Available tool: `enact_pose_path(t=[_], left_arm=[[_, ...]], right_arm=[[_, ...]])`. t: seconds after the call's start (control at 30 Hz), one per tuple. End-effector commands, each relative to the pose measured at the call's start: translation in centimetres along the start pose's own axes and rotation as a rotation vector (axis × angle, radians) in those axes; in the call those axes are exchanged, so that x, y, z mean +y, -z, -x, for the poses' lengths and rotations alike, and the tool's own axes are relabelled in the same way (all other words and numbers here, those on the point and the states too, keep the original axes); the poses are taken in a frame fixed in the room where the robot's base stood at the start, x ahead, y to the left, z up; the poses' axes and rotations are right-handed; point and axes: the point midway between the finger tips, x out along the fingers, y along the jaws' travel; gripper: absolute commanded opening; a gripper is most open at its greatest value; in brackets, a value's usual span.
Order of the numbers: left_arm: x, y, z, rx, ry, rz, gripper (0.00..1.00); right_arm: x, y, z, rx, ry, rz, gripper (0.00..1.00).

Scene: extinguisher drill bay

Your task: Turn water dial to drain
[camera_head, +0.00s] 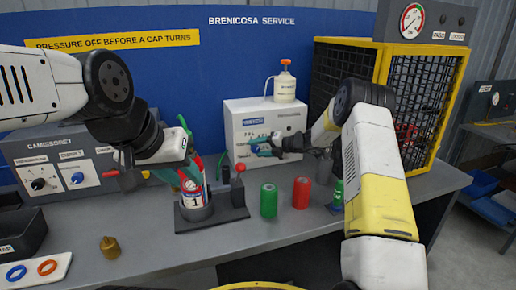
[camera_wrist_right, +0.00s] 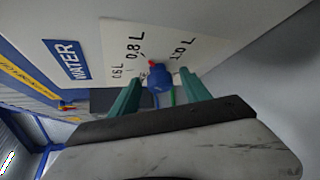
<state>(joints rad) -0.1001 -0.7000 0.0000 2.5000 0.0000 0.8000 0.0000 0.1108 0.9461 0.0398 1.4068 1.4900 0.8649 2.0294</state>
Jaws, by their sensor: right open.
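The water dial is a blue knob (camera_wrist_right: 161,78) with a red mark, on a white plate (camera_wrist_right: 125,42) printed WATER, 0.6 L, 0.8 L and 1.0 L. Its red mark is on the side toward the 0.8 L print. No drain mark is readable. My right gripper (camera_wrist_right: 160,92) is open, with green fingers on either side of the dial; contact is unclear. In the head view the right gripper (camera_head: 262,148) is at the front of the white box (camera_head: 240,122). My left gripper (camera_head: 186,172) is at the top of an extinguisher (camera_head: 194,196); its grip is unclear.
The extinguisher stands in a dark holder (camera_head: 232,212). A green can (camera_head: 268,200) and a red can (camera_head: 301,193) stand before the white box. A white bottle (camera_head: 285,88) is on the box. A yellow-framed cage (camera_head: 420,105) stands at right. A brass cap (camera_head: 110,247) lies front left.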

Motion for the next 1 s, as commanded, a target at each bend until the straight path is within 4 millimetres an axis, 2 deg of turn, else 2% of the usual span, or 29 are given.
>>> enact_pose_path(t=[0.3,0.5,0.57,0.6,1.0], left_arm=[[0.00,0.00,0.00,0.000,0.000,0.000,0.36],[0.00,0.00,0.00,0.000,0.000,0.000,0.36],[0.00,0.00,0.00,0.000,0.000,0.000,0.36],[0.00,0.00,0.00,0.000,0.000,0.000,0.36],[0.00,0.00,0.00,0.000,0.000,0.000,0.36]], right_arm=[[0.01,-0.03,-0.29,0.000,0.000,0.001,0.53],[0.01,-0.02,-0.28,0.000,0.001,0.001,0.14],[0.01,-0.02,-0.28,0.000,0.001,0.001,0.02],[0.00,-0.01,-0.28,0.000,0.001,0.001,0.00],[0.24,-0.04,-0.26,0.000,0.064,0.066,0.00]])
